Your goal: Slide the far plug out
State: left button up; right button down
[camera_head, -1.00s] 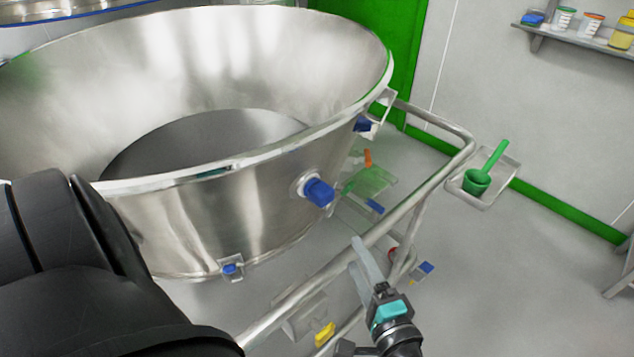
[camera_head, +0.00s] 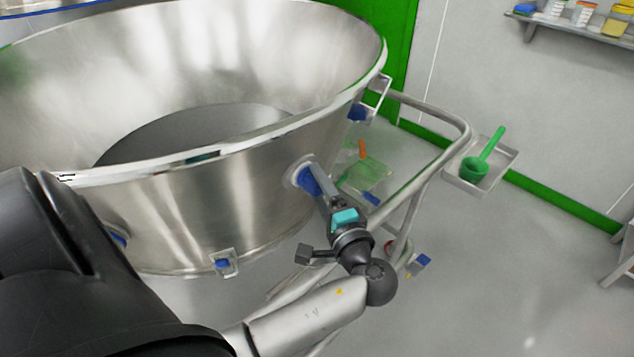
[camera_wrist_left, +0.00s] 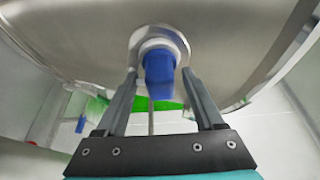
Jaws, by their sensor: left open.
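The far plug (camera_head: 307,180) is blue and sits in a round pale collar on the outer wall of the large steel bowl (camera_head: 190,205). In the left wrist view the plug (camera_wrist_left: 159,68) points towards me from its collar. My left gripper (camera_head: 319,192) is at the plug and partly covers it in the head view. Its two fingers are open, one on each side of the plug's lower end, with gaps showing. Another blue plug (camera_head: 119,238) shows at the bowl's left, mostly hidden behind my black arm link. My right gripper is not in view.
A steel rail (camera_head: 440,112) curves around the bowl's right side, close to my left arm. A tray (camera_head: 508,160) on it holds a green scoop (camera_head: 474,168). A small blue-marked bracket (camera_head: 223,263) juts from the bowl's lower wall. The floor at right is clear.

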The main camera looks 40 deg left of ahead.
pick_arm(q)
jog(key=shift+w+a, duration=0.3)
jog(key=shift+a, duration=0.2)
grip_shut()
dwell(0.3)
